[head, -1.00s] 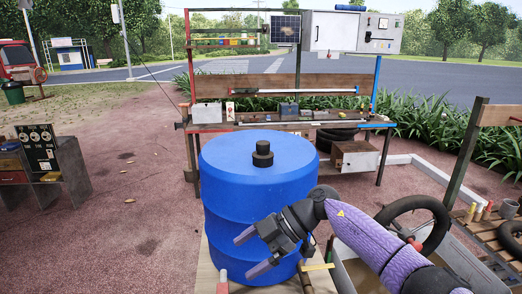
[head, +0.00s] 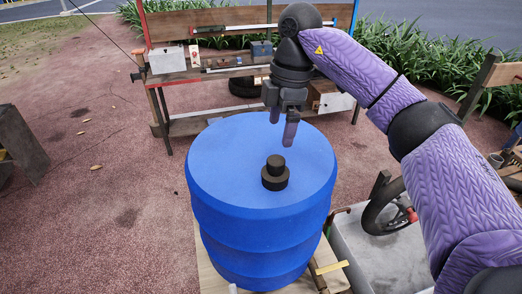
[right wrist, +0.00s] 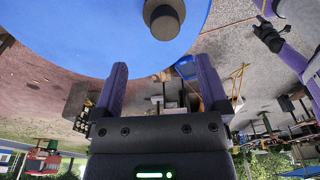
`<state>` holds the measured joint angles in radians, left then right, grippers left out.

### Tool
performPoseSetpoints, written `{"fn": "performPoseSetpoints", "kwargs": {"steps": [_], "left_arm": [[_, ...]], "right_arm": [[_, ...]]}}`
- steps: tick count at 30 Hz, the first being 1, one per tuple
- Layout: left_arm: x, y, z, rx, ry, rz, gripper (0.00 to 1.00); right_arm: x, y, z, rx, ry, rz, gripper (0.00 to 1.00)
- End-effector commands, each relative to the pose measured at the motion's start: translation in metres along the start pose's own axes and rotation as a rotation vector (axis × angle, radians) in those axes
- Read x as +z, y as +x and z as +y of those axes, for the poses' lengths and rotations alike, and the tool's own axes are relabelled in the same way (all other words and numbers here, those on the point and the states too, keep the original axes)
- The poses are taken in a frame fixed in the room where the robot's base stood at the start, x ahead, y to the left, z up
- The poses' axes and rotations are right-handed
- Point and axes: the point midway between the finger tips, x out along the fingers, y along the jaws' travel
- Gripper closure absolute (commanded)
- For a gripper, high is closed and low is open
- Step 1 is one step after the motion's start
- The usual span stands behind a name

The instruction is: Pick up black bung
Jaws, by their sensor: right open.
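The black bung (head: 275,172) is a stepped black plug standing upright on top of the blue drum (head: 230,165). A black gripper on a purple arm, which looks like my left one (right wrist: 268,38), is small at the upper right of the right wrist view.
A workbench (head: 215,72) with small items stands behind the drum. A grey bin (head: 375,250) with a black tyre (head: 385,212) is at the drum's right. The drum top around the bung is clear.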

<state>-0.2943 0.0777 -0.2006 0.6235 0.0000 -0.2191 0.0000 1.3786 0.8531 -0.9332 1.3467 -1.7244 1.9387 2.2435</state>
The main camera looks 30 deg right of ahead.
Motion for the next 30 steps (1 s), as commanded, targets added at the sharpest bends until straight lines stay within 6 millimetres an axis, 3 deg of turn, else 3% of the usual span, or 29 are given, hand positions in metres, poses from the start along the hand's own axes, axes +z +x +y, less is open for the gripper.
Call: {"fn": "performPoseSetpoints", "kwargs": {"steps": [13,21,23,30], "left_arm": [[0.006,-0.022,-0.001,0.000,0.000,-0.016,0.41],[0.004,-0.021,-0.001,-0.001,0.000,-0.011,0.41],[0.003,-0.021,-0.001,-0.001,0.000,-0.011,0.41],[0.002,-0.021,-0.001,-0.002,0.000,-0.009,0.41]], "right_arm": [[-0.001,0.081,0.002,-0.006,-0.002,0.001,0.06],[0.000,0.092,0.002,-0.002,-0.002,0.002,0.06],[0.000,0.092,0.002,-0.002,-0.002,0.002,0.14],[-0.001,0.092,0.002,-0.002,-0.002,0.002,0.65]]}}
